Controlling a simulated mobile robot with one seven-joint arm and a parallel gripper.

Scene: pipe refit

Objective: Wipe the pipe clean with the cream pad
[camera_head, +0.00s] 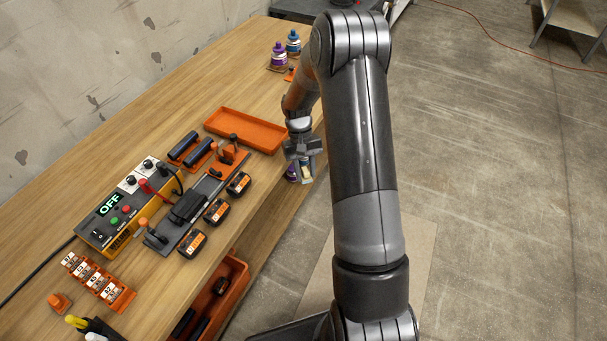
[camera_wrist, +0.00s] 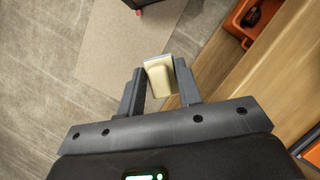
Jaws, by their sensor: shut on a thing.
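My gripper (camera_head: 305,160) is shut on the cream pad, beyond the right edge of the workbench. In the wrist view the cream pad (camera_wrist: 160,78) sits between the two fingers of my gripper (camera_wrist: 160,76), with a pale blue strip at its far end. In the head view the pad (camera_head: 307,172) is small and partly hidden by the gripper. A long dark bar with a black block (camera_head: 188,206) lies in a fixture with orange clamps on the bench, left of and nearer than my gripper; I cannot tell for sure that it is the pipe.
An orange tray (camera_head: 245,130) lies left of my gripper. Two dark cylinders (camera_head: 183,146) rest in orange holders. A control box (camera_head: 125,210) reads OFF. Several black-and-orange blocks (camera_head: 215,211) line the bench's right side. Purple and blue bottles (camera_head: 293,41) stand at the back. An orange bin (camera_head: 232,285) is below.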

